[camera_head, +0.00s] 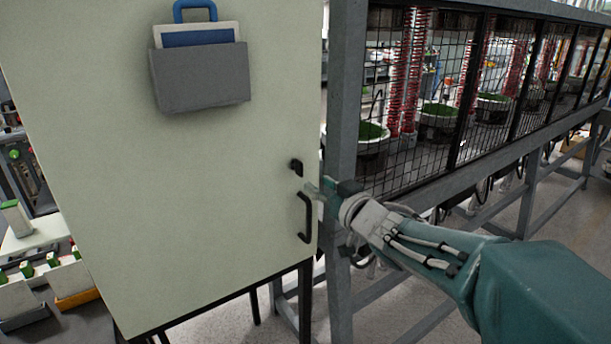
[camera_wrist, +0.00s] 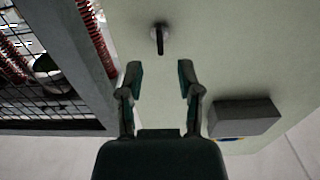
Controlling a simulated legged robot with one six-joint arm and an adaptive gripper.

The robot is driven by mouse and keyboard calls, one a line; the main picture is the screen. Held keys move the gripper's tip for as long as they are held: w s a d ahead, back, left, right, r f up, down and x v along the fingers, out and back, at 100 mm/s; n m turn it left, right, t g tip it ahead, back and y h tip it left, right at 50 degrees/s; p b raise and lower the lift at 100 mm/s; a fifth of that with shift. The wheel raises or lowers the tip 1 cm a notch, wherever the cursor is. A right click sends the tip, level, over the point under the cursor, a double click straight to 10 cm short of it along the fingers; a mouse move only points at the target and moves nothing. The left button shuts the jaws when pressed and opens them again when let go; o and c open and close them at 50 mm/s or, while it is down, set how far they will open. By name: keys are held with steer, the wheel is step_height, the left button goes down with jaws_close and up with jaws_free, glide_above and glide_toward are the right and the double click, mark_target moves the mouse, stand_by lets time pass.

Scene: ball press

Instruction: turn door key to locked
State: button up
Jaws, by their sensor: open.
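The pale cabinet door (camera_head: 225,190) is closed in the head view. The dark door key (camera_head: 296,167) sits near its right edge, just above the black handle (camera_head: 306,220). In the wrist view the key (camera_wrist: 160,40) is a dark stem and bow on the pale door (camera_wrist: 215,55), with its long side roughly along the picture's vertical. My gripper (camera_head: 322,188) is in front of the door's right edge, just right of and below the key. In the wrist view my gripper (camera_wrist: 160,75) is open and empty, its fingers apart, with the key centred beyond the fingertips.
A grey document holder (camera_head: 202,76) is fixed high on the door; it also shows in the wrist view (camera_wrist: 244,117). A grey frame post (camera_head: 343,110) and mesh-fenced machine (camera_head: 440,110) stand close to the right of the door. Bins (camera_head: 70,280) are at the lower left.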

steer(key=v, duration=0.4)
steer(key=s+d+f+m+g+h, duration=0.25)
steer(key=s+d+m+h, duration=0.4)
steer(key=d+h, duration=0.4)
steer(key=s+f+g, duration=0.3)
steer(key=s+f, duration=0.1)
steer(key=s, duration=0.5)
steer(key=s+f+g, duration=0.4)
steer(key=s, duration=0.5)
steer(key=shift+f, duration=0.3)
steer(key=shift+a+y, duration=0.1)
steer(key=shift+y, duration=0.15)
